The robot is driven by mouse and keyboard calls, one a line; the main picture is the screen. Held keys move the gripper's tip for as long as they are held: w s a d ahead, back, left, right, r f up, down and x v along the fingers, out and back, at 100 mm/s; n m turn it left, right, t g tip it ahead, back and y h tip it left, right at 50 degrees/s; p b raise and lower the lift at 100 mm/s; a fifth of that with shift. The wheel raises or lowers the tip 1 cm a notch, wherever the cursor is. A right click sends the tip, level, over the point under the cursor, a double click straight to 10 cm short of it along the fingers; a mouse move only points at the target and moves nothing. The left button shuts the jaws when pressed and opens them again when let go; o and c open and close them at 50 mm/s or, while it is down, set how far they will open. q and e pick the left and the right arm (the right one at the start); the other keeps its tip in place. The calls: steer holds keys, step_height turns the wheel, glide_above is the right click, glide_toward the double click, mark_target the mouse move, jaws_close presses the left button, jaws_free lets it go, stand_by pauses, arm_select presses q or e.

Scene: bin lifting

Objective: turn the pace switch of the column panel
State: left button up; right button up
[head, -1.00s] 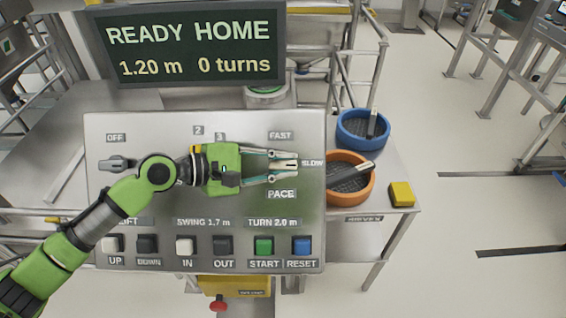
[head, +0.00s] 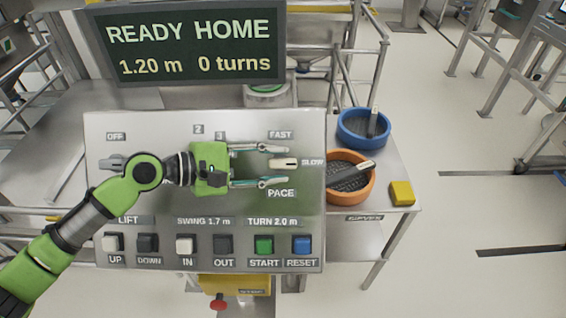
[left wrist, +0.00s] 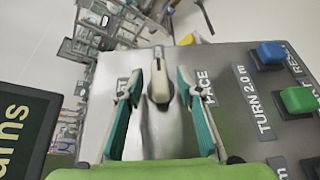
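The pace switch (head: 285,163) is a pale knob on the grey column panel (head: 145,205), between the FAST label (head: 280,135) above and the PACE label (head: 281,194) below. It points right, toward the SLOW label (head: 312,162). My left gripper (head: 274,165) is open, with its fingertips above and below the knob's left part and gaps on both sides. In the left wrist view the knob (left wrist: 160,80) stands between the two spread fingertips (left wrist: 160,92), apart from both. The palm is left of the knob. My right gripper is not in view.
A row of push buttons, with the green START (head: 263,245) and blue RESET (head: 302,245), lies below the gripper. Another switch (head: 112,164) is left, near OFF. Blue (head: 345,143) and orange (head: 334,198) bowls stand on a side table. A display (head: 188,45) hangs above.

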arm_select(q)
steer(key=v, duration=0.9)
steer(key=shift+s+a, duration=0.15)
steer(key=shift+a, duration=0.2)
steer(key=shift+r, duration=0.1)
